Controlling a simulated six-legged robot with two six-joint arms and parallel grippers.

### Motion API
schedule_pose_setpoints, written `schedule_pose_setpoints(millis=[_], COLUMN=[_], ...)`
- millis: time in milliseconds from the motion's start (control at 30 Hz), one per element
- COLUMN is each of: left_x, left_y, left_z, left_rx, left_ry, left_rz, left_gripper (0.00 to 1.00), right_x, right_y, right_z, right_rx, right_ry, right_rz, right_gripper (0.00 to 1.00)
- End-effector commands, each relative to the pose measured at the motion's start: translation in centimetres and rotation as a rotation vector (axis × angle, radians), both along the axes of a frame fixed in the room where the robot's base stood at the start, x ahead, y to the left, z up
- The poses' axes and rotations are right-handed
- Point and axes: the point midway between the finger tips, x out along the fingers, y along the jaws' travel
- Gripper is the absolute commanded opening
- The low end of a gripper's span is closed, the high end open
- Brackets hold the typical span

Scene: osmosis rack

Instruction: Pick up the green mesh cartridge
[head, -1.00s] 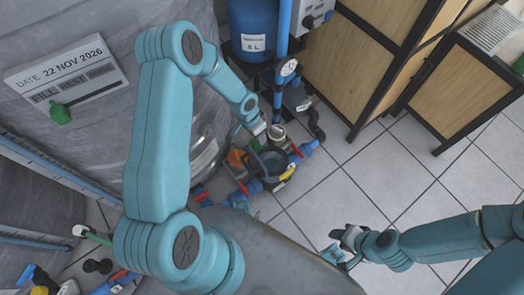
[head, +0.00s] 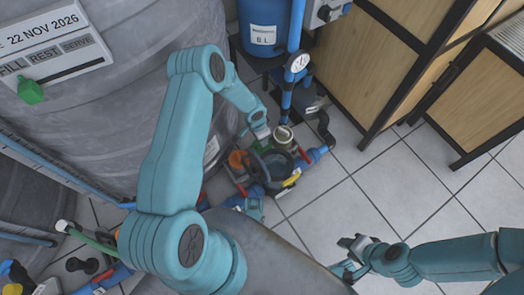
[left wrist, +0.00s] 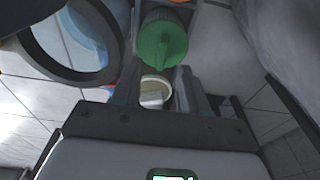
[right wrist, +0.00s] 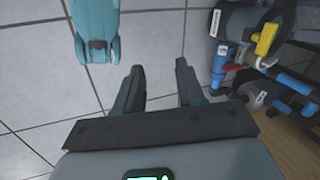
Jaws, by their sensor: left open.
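The green cartridge (left wrist: 163,42) shows at the top middle of the left wrist view, with a bright green top and a darker ribbed body. A cream cup (left wrist: 155,93) with a pale block inside shows between the fingers; nothing is visibly gripped. In the head view the left hand (head: 261,132) is above the crowded parts on the floor. My right gripper (right wrist: 158,84) is open and empty over floor tiles; it also shows in the head view (head: 346,267).
A dark-rimmed round housing (left wrist: 75,40) is close left of the left gripper. Blue pipework (head: 316,156) and a blue tank (head: 263,25) stand around. A large grey tank (head: 120,110) is at left, wooden cabinets (head: 385,65) at right. Tiles (head: 385,180) are clear.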

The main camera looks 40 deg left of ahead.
Motion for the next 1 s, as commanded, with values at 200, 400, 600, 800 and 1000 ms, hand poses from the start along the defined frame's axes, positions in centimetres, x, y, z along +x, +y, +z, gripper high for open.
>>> schedule_pose_setpoints(millis=[200,400,600,800,1000], left_x=[0.7,1.1,1.1,1.1,1.1], left_y=[0.1,0.0,0.0,0.0,0.0], left_z=[-3.4,-5.1,-4.9,-4.9,-4.9], left_rx=[0.000,0.000,0.000,0.000,0.000], left_ry=[0.001,0.001,0.000,0.000,0.000], left_rz=[0.000,-0.001,-0.001,-0.001,-0.001], left_gripper=[0.44,0.44,0.31,0.00,0.00], right_x=[0.5,1.3,1.3,1.3,1.3], right_y=[-0.3,-0.4,-0.4,-0.4,-0.4], right_z=[-2.0,-2.7,-2.5,-2.5,-2.5], right_rx=[-0.003,-0.008,-0.008,-0.008,-0.008], right_ry=[-0.011,-0.041,-0.040,-0.039,-0.039], right_rz=[-0.010,-0.015,-0.013,-0.013,-0.013], right_gripper=[0.38,0.38,0.38,0.38,0.38])
